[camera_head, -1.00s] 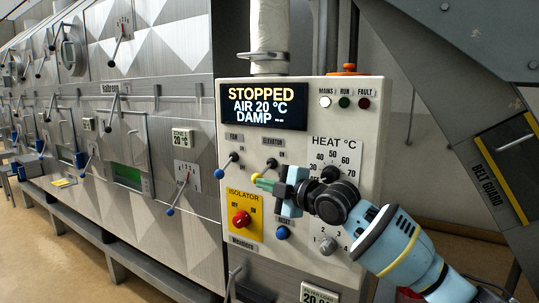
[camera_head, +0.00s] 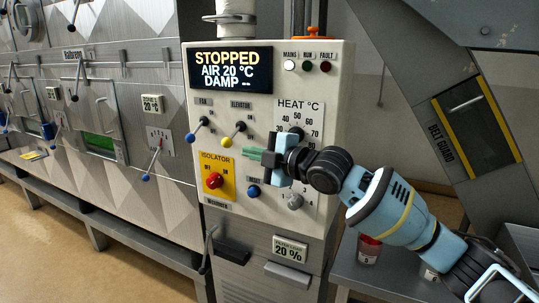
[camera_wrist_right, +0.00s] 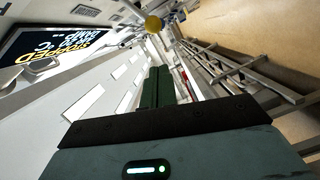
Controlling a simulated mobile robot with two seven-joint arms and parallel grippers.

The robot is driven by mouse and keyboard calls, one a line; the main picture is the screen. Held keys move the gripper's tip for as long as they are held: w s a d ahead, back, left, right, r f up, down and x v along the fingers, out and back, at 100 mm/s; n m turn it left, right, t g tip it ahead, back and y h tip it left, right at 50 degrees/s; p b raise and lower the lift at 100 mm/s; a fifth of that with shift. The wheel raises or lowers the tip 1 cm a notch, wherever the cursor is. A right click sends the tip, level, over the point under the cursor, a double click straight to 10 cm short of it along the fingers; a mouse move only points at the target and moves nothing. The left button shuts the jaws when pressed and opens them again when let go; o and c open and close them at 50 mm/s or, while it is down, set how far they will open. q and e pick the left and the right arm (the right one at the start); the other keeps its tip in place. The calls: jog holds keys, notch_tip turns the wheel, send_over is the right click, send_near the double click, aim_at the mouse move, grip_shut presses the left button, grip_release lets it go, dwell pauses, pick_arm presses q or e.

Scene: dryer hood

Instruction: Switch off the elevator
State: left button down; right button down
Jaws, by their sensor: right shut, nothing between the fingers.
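The elevator switch (camera_head: 241,127) is a black pivot on the control panel, under the ELEVATOR label. Its lever points down-left and ends in a yellow knob (camera_head: 227,142). The yellow knob also shows at the top of the right wrist view (camera_wrist_right: 153,23), ahead of the fingers. My right gripper (camera_head: 252,154) has green fingers, shut and empty. In the head view its tips are a little right of and below the knob, with a visible gap. The shut fingers also show in the right wrist view (camera_wrist_right: 156,83). My left gripper is not in view.
The fan lever with a blue knob (camera_head: 190,138) is left of the elevator switch. A red isolator knob (camera_head: 214,181), blue reset button (camera_head: 253,191) and heat dial (camera_head: 296,133) are close by. The display (camera_head: 231,69) reads STOPPED, AIR 20 °C, DAMP.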

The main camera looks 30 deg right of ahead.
jog(key=shift+v, duration=2.4)
jog(key=shift+r, duration=0.15)
jog(key=s+a+f+m+g, duration=0.1)
jog(key=s+a+f+m, duration=0.25)
jog(key=f, duration=0.75)
jog(key=s+a+f+m+g+h, duration=0.1)
jog(key=s+a+f+m, duration=0.3)
jog(key=f, duration=0.7)
jog(key=s+f+m+g, duration=0.15)
jog(key=s+f, duration=0.35)
jog(key=f, duration=0.6)
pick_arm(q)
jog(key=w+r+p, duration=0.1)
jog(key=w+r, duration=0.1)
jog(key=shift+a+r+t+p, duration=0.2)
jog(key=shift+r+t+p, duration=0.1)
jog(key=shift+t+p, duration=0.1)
pick_arm(e)
jog(key=s+f+m+g+h, duration=0.1)
jog(key=s+f+m, duration=0.2)
jog(key=s+f, duration=0.3)
jog(key=s+f+m+g+h, duration=0.1)
jog(key=s+f, duration=0.5)
jog(key=s, duration=0.7)
jog(key=s+f+m+g+h, duration=0.1)
jog(key=s+f+m, duration=0.4)
jog(key=s, duration=0.5)
jog(key=shift+s+d+f+h, duration=0.2)
jog(key=shift+d+f+h, duration=0.2)
jog(key=shift+f+h, duration=0.45)
